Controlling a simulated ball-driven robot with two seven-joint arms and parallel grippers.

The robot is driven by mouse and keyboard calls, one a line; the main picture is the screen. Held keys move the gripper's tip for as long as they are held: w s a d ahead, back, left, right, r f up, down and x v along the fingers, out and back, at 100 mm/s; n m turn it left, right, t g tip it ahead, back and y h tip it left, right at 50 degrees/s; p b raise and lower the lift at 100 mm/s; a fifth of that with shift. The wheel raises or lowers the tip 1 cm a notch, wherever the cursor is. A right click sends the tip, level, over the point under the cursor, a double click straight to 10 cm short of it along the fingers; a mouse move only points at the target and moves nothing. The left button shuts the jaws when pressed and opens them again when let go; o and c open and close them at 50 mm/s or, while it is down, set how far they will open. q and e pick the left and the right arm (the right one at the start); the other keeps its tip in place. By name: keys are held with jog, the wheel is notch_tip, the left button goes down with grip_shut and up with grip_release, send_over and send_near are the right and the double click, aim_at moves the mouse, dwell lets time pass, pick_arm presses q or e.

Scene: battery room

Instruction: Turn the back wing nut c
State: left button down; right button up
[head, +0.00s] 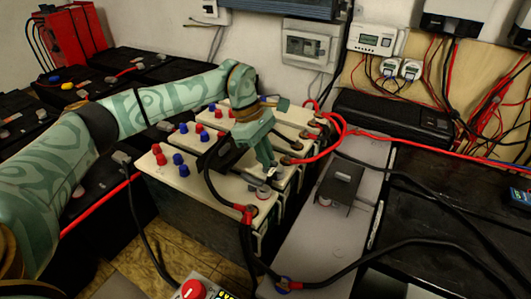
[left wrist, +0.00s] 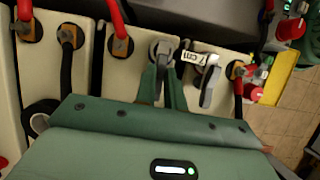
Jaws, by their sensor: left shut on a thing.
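My left gripper (head: 271,172) reaches down over the row of cream-topped batteries. In the left wrist view its fingers (left wrist: 164,88) stand on either side of the grey lever of a wing nut (left wrist: 162,50), and they are shut on it. This is the farther back of two grey wing nuts. The front wing nut (left wrist: 209,82) is beside it, clear of the fingers, with a white label (left wrist: 200,58) by it. It also shows in the head view (head: 264,191). The gripped nut is mostly hidden by the fingers in the head view. My right gripper is not in view.
Red cables (head: 312,150) and a black cable (head: 215,180) run to copper lugs close around the gripper. A grey bench with a black bracket (head: 340,183) stands to the right. A box with a red knob (head: 193,290) is at the front.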

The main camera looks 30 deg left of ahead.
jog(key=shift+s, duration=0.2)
pick_arm(q)
jog(key=c, duration=1.5)
grip_release()
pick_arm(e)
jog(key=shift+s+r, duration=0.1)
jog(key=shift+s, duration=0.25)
pick_arm(q)
jog(key=p+v, duration=0.5)
jog(key=v, duration=1.1)
jog(key=shift+a+r+p, duration=0.15)
jog(key=shift+p, duration=0.15)
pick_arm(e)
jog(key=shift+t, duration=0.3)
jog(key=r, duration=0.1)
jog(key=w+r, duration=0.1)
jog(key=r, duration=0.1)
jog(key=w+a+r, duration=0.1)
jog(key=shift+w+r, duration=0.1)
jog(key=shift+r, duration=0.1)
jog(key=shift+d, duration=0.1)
